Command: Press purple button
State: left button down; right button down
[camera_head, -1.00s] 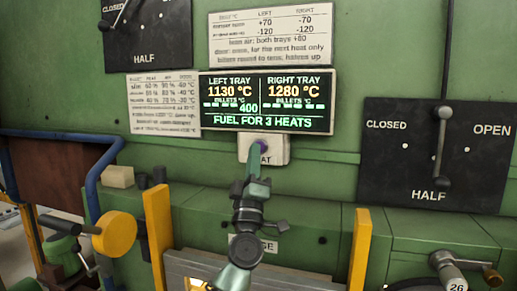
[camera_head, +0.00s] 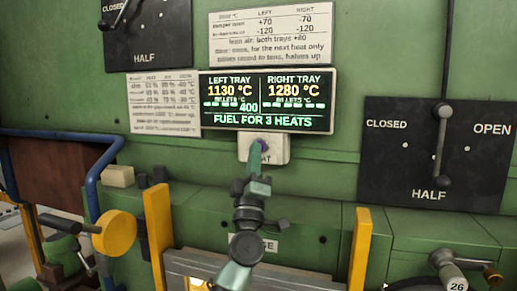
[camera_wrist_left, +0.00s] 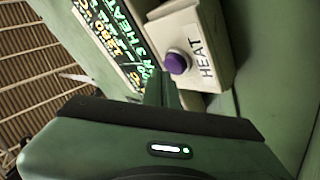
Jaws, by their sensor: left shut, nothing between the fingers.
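The purple button (camera_wrist_left: 177,62) sits on a pale box (camera_wrist_left: 213,42) marked HEAT, which shows clearly in the left wrist view. In the head view the box (camera_head: 278,149) is just under the display, and the button (camera_head: 264,147) is mostly hidden behind my fingers. My left gripper (camera_head: 256,153) is shut and empty, its tips right in front of the button. In the left wrist view the fingers (camera_wrist_left: 161,88) end just beside the button, and I cannot tell whether they touch it. My right gripper is not in view.
The display (camera_head: 267,102) reads 1130 °C left, 1280 °C right and FUEL FOR 3 HEATS. A black lever panel (camera_head: 385,165) is at right, another (camera_head: 150,30) at upper left. Yellow posts (camera_head: 158,235) flank my arm below. A yellow knob (camera_head: 115,233) stands at lower left.

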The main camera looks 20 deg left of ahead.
pick_arm(q)
jog(key=shift+w+b, duration=0.3)
jog(key=shift+w, duration=0.2)
dwell(0.7)
jog(key=shift+r, duration=0.1)
jog(key=shift+s+p, duration=0.8)
jog(key=shift+p, duration=0.05)
jog(key=s+p, duration=0.4)
jog(key=s, duration=0.1)
jog(key=shift+a, duration=0.1)
dwell(0.8)
